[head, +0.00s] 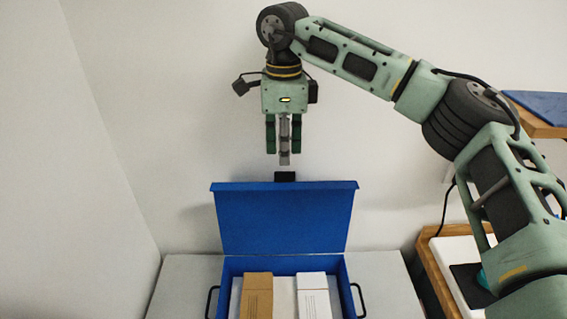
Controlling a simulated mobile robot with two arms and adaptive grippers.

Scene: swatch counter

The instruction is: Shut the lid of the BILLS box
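A blue box (233,265) stands on the light counter, with a brown packet (257,296) and a white packet (313,293) inside. Its blue lid (283,220) is open and stands up at the back. No BILLS label can be read. My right gripper (284,160) points down above the lid's top edge, with nothing visible held. Its fingers overlap in this view, so their opening is unclear. A small dark block (285,176) shows between the gripper and the lid edge; I cannot tell what it belongs to. My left gripper is not in view.
The box has dark handles (212,301) at its sides. Bare grey counter (183,285) lies left and right of it. A white wall is behind. At the right are a wooden-edged tray (437,275) and, higher, a shelf with a blue top (540,105).

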